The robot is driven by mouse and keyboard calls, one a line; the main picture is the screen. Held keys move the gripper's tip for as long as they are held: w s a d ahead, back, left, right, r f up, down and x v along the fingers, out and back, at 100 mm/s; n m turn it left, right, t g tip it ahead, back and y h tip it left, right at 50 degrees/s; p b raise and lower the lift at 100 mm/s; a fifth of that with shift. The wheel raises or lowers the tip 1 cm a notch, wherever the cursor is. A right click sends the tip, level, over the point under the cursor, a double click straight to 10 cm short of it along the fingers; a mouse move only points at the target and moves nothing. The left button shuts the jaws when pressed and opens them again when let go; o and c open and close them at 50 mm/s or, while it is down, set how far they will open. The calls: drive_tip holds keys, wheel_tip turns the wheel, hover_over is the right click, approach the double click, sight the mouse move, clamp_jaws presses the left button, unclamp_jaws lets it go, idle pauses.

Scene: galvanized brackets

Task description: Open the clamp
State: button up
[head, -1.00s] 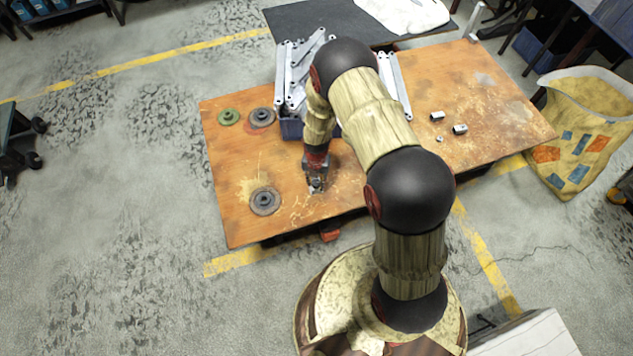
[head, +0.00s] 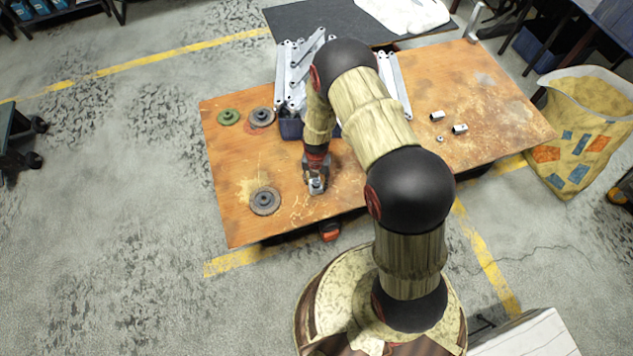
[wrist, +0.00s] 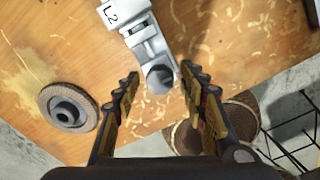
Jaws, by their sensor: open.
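A grey metal clamp (wrist: 137,28) with an "L2" label lies at the table's front edge in the wrist view. Its dark round end (wrist: 160,79) sits between my fingertips, with a gap on both sides. My gripper (wrist: 161,82) is open and holds nothing. In the head view my gripper (head: 316,174) is low over the front of the table, and the clamp (head: 317,186) shows as a small grey part just below it. My gripper and arm hide the rest of the clamp there.
A grinding disc (head: 264,201) lies left of my gripper. A green disc (head: 229,117) and another dark disc (head: 260,117) lie farther back. An orange-and-black object (head: 330,232) shows at the table's front edge.

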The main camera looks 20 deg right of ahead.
drive_tip(key=m, duration=1.3)
drive_tip(key=shift+m, duration=0.4)
drive_tip(key=m, duration=0.4)
drive_tip(key=shift+c, duration=0.9)
drive_tip(key=c, duration=0.9)
